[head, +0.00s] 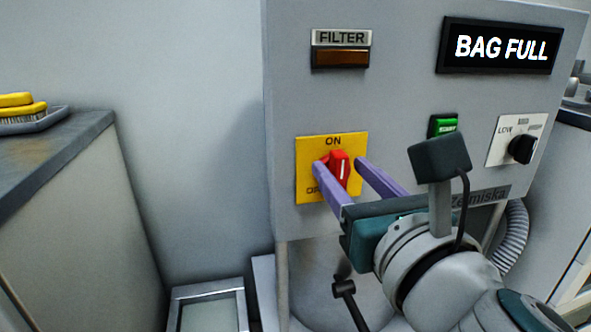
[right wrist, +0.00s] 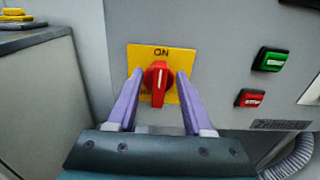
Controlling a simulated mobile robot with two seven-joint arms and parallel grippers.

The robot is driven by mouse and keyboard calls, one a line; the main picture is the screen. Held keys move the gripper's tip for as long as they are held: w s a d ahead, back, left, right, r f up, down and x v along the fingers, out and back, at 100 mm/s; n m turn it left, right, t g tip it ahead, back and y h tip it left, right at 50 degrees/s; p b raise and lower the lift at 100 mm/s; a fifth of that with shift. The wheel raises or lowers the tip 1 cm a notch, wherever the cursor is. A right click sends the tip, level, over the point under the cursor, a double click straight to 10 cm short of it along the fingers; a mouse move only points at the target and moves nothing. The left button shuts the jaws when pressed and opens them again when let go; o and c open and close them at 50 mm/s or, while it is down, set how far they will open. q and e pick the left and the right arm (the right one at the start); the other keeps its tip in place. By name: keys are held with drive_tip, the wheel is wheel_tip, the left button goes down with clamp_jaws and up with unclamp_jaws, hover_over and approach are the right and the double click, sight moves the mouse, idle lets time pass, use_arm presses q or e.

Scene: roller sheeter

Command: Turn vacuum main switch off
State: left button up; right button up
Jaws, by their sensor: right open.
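The vacuum main switch is a red rotary knob (head: 339,167) on a yellow plate (head: 304,158) on the grey panel. In the right wrist view the knob (right wrist: 158,82) stands upright, with its white mark near the ON label at the top of the plate (right wrist: 175,58). The lower label is partly hidden. My right gripper (head: 340,168) is open, with one purple finger on each side of the knob. In the right wrist view the fingers (right wrist: 158,85) are apart from the knob with gaps on both sides. My left gripper is not in view.
A display (head: 500,47) reads BAG FULL, and an amber FILTER lamp (head: 341,57) is at the upper left. A green button (head: 443,125), a red button (right wrist: 251,98) and a black LOW dial (head: 522,149) are right of the switch. A counter with yellow brushes (head: 22,108) stands left.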

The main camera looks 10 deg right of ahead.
clamp_jaws()
idle(0.3)
idle(0.4)
drive_tip(key=n, duration=0.2)
drive_tip(key=n+p, duration=0.1)
drive_tip(key=n, duration=0.1)
drive_tip(key=shift+a, duration=0.3)
drive_tip(key=shift+a+f+n+p, duration=0.2)
drive_tip(key=shift+n+p, duration=0.35)
drive_tip(key=shift+n, duration=1.75)
drive_tip(key=shift+a+f+n+p, duration=0.25)
drive_tip(key=shift+n+p, duration=0.35)
drive_tip(key=shift+n, duration=1.7)
drive_tip(key=shift+a+f+n+p, duration=0.1)
drive_tip(key=shift+f+n+p, duration=0.35)
drive_tip(key=shift+n, duration=1.85)
drive_tip(key=shift+r, duration=0.1)
